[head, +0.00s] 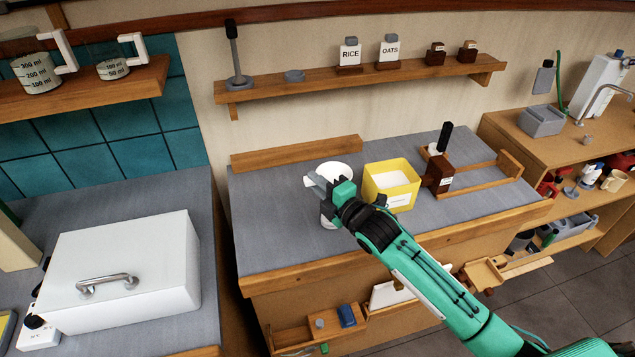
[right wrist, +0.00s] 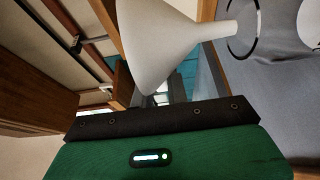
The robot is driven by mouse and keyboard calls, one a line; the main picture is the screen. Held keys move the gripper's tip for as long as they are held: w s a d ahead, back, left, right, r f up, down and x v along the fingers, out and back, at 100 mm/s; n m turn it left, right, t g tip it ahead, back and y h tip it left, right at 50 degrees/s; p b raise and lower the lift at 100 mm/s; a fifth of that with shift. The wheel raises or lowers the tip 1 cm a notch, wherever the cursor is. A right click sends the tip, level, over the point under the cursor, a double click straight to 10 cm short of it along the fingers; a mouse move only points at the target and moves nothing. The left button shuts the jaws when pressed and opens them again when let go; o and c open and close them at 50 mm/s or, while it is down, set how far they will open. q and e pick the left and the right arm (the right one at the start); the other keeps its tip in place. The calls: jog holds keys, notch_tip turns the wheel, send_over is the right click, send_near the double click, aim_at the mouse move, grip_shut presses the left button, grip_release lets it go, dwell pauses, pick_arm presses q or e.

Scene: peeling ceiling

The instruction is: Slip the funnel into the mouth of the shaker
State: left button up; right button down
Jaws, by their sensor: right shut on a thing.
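The white funnel (head: 337,169) is held in my right gripper (head: 324,186), above the grey worktop. In the right wrist view the funnel (right wrist: 165,40) lies across the jaws, with its wide cone nearby and its narrow spout pointing right. The spout's end overlaps a dark-edged round rim (right wrist: 243,27), which appears to be the shaker's mouth; I cannot tell whether the spout is inside it or only in front. In the head view the pale shaker (head: 327,214) shows partly below my right gripper, which hides much of it. My left gripper is not in view.
A yellow box (head: 391,186) stands just right of my right gripper, with a dark brown block (head: 438,174) beyond it. A shelf (head: 365,78) with labelled jars runs above. A white lidded case (head: 120,270) is at left. The worktop left of the shaker is clear.

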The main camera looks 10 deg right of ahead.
jog(key=shift+f+b, duration=0.3)
jog(key=shift+f, duration=0.25)
jog(key=shift+f, duration=0.3)
jog(key=c, duration=1.3)
grip_release()
jog(key=shift+s+d, duration=0.1)
jog(key=s+d+r, duration=0.2)
jog(key=s+d, duration=0.1)
jog(key=s, duration=0.3)
jog(key=s+d+r, duration=0.2)
jog(key=s+d, duration=0.1)
jog(key=s, duration=0.3)
jog(key=shift+s, duration=0.1)
